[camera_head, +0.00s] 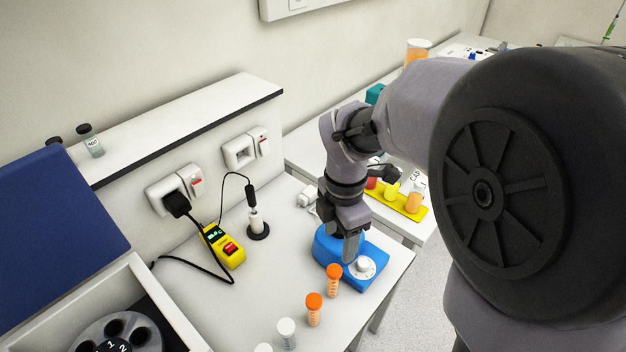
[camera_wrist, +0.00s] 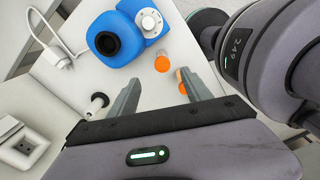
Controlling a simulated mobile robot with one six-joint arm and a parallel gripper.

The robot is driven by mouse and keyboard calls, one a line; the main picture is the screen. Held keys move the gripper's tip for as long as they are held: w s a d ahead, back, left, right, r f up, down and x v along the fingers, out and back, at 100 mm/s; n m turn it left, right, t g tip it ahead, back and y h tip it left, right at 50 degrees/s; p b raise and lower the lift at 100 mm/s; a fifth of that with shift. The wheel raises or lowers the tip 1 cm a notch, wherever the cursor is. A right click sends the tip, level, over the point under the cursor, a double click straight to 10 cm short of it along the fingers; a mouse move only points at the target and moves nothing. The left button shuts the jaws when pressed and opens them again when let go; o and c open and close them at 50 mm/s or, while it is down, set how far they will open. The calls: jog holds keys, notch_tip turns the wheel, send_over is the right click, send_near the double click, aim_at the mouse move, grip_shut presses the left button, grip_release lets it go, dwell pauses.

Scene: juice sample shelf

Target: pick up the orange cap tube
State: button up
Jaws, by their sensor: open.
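Two orange cap tubes stand upright on the white bench. One (camera_head: 333,280) is close to the blue device, and the other (camera_head: 313,310) is a little nearer the camera. In the wrist view, one orange cap (camera_wrist: 161,63) shows just beyond the fingertips, toward the right finger. The other orange tube (camera_wrist: 181,79) is partly hidden by the right finger. My gripper (camera_wrist: 158,76) is open and empty, pointing down. In the head view my gripper (camera_head: 351,248) is in front of the blue device and apart from the tubes.
The blue device (camera_head: 328,246) with a white dial is close to my gripper. White-capped tubes (camera_head: 286,331) stand at the front. A yellow meter (camera_head: 222,246) and black stand (camera_head: 258,232) are to the left. The bench's right edge is near.

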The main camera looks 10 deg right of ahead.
aim_at(335, 270)
jog(key=f+b, duration=0.2)
jog(key=f, duration=0.3)
jog(key=f+b, duration=0.2)
jog(key=f, duration=0.3)
jog(key=f+b, duration=0.2)
jog(key=f, duration=0.3)
jog(key=shift+s+a, duration=0.25)
jog(key=shift+s, duration=0.05)
jog(key=shift+r, duration=0.25)
grip_shut()
